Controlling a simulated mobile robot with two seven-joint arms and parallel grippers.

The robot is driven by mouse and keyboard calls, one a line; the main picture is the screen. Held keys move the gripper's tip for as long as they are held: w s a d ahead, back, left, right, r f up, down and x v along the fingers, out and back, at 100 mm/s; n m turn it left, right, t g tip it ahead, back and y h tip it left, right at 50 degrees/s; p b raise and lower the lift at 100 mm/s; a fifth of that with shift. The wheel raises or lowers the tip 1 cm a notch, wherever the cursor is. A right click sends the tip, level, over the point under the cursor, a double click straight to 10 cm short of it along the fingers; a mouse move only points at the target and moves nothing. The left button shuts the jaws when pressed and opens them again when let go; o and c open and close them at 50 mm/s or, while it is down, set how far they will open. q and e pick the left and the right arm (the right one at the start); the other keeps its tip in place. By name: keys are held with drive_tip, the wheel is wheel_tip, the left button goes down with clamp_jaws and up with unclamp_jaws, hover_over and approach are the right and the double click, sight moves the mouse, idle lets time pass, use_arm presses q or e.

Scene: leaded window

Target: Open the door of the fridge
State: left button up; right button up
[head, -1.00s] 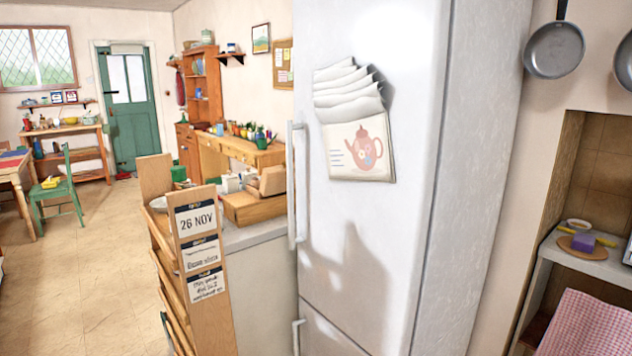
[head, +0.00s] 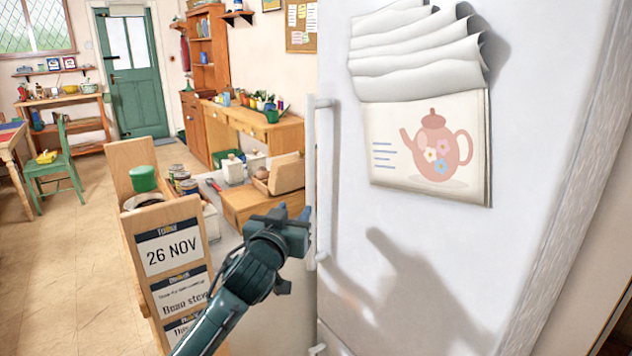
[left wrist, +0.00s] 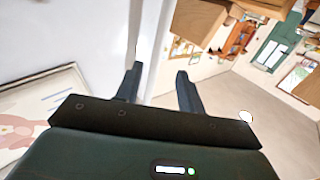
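The tall white fridge (head: 400,290) fills the right of the head view, its door closed. Its upright white handle (head: 323,180) runs along the door's left edge. My left gripper (head: 293,212) is just left of the handle, fingers pointing up and away. In the left wrist view its two dark fingers (left wrist: 160,80) are apart, with a pale upright strip of the fridge's edge or handle showing between them. I cannot tell whether they touch it. My right gripper is out of view.
A wooden letter rack with cards (head: 173,250) stands left of my left arm. A paper with a teapot picture (head: 430,150) hangs on the fridge door. Open floor lies at left.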

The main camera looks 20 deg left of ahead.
sight(309, 188)
use_arm(q)
drive_tip(key=w+p, duration=0.1)
drive_tip(key=w, duration=1.1)
drive_tip(key=shift+w, duration=0.35)
drive_tip(key=shift+c, duration=0.5)
clamp_jaws()
